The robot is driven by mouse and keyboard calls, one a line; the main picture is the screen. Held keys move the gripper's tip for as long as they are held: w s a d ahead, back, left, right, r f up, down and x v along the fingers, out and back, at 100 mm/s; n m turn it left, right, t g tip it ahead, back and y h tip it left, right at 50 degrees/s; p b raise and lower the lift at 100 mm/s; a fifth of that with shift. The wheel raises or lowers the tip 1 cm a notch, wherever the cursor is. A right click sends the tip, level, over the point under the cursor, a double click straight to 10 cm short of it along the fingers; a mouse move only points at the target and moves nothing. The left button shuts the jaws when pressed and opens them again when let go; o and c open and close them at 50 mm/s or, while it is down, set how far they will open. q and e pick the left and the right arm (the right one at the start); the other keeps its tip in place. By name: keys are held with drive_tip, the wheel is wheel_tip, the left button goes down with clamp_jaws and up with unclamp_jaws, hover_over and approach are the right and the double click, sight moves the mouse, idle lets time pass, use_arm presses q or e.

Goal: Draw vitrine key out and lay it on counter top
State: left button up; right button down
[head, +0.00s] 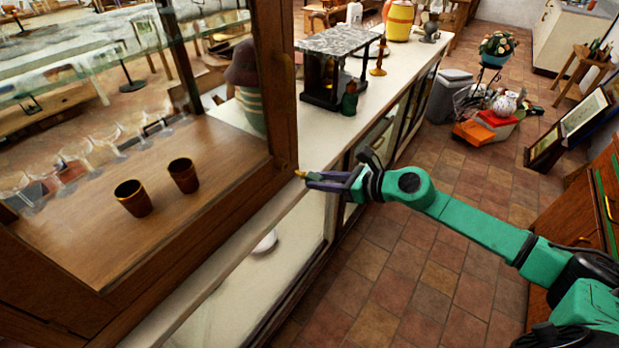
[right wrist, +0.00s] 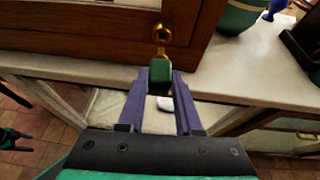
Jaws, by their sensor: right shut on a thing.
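The vitrine key has a green head (right wrist: 160,73) and a short brass shank (right wrist: 160,50). In the head view its brass part (head: 301,174) shows just beyond the fingertips. My right gripper (head: 320,180) is shut on the key's green head, at the vitrine's corner post. In the right wrist view the shank points at a round brass lock fitting (right wrist: 162,33) on the vitrine's wooden frame (right wrist: 90,42). I cannot tell whether the key's tip is inside it. The pale counter top (head: 330,143) runs along below the vitrine.
Two dark cups (head: 133,198) and several glasses stand inside the vitrine. A marble-topped black stand (head: 339,41), a small green bottle (head: 349,98) and a brass candlestick (head: 379,58) stand on the counter farther back. Bare counter top lies between the vitrine post and the stand.

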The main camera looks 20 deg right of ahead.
idle(0.3)
drive_tip(key=shift+w+r, duration=0.1)
drive_tip(key=shift+w, duration=0.15)
drive_tip(key=w+d+m+t+h+p, duration=0.1)
drive_tip(key=w+d+m+t+h, duration=0.15)
drive_tip(key=w, duration=0.85)
drive_tip(key=m+h+b, duration=0.2)
drive_tip(key=b, duration=0.4)
hover_over(319, 155)
wheel_tip(319, 155, down, 8)
drive_tip(key=b, duration=0.7)
drive_tip(key=shift+w+f, duration=0.1)
drive_tip(key=shift+f, duration=0.15)
drive_tip(key=shift+r, duration=0.1)
drive_tip(key=c, duration=0.5)
unclamp_jaws()
